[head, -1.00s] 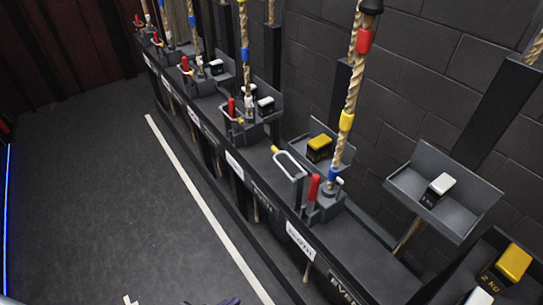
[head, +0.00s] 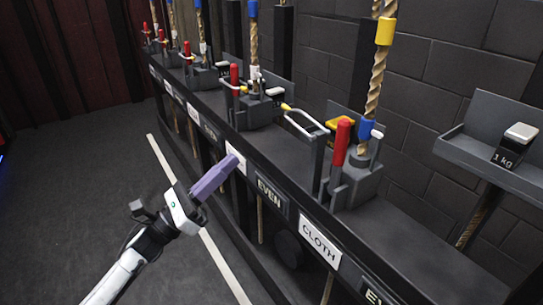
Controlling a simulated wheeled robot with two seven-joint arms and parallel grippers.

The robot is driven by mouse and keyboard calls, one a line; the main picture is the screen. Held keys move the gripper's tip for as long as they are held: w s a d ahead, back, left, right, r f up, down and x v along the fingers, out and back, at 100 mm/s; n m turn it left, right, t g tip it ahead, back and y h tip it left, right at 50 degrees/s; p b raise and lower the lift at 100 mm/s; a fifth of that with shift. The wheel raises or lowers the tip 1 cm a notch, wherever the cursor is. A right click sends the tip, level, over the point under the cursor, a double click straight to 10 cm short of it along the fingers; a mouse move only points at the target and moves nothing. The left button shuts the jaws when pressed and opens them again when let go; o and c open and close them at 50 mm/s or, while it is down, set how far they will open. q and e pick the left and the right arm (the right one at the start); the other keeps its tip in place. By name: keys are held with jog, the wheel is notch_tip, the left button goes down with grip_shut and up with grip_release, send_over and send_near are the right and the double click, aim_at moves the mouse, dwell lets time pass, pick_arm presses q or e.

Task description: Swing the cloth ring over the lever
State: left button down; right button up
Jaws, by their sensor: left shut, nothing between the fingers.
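The red-handled lever (head: 341,143) stands upright on a grey rope-lock housing (head: 357,187), above the white label (head: 319,243) reading CLOTH. The ring (head: 301,127) is a pale U-shaped loop with a yellow tip. It hangs out to the left of the lever, off the red handle. My left gripper (head: 231,163), with purple fingers, is shut and empty. It shows in front of the rail, left of the ring and apart from it. My right gripper is not in view.
Several similar red-levered locks (head: 235,78) line the black rail toward the back left. A twisted rope (head: 376,85) with yellow and blue bands rises behind the lever. A tray with a 1 kg weight (head: 515,146) is at right. The grey floor (head: 80,190) at left is clear.

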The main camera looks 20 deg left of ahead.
pick_arm(q)
jog(key=m+h, duration=0.1)
jog(key=m+g, duration=0.1)
jog(key=m, duration=0.1)
jog(key=m+h+b, duration=0.1)
jog(key=m, duration=0.1)
jog(key=shift+s+a+r+h, duration=0.1)
jog(key=shift+s+r+h, duration=0.05)
jog(key=shift+r+h, duration=0.2)
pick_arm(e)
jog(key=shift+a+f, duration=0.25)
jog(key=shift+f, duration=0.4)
pick_arm(q)
jog(key=x, duration=1.4)
jog(key=shift+f, duration=0.2)
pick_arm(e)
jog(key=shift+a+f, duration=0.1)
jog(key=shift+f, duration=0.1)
pick_arm(q)
jog(key=shift+g, duration=0.4)
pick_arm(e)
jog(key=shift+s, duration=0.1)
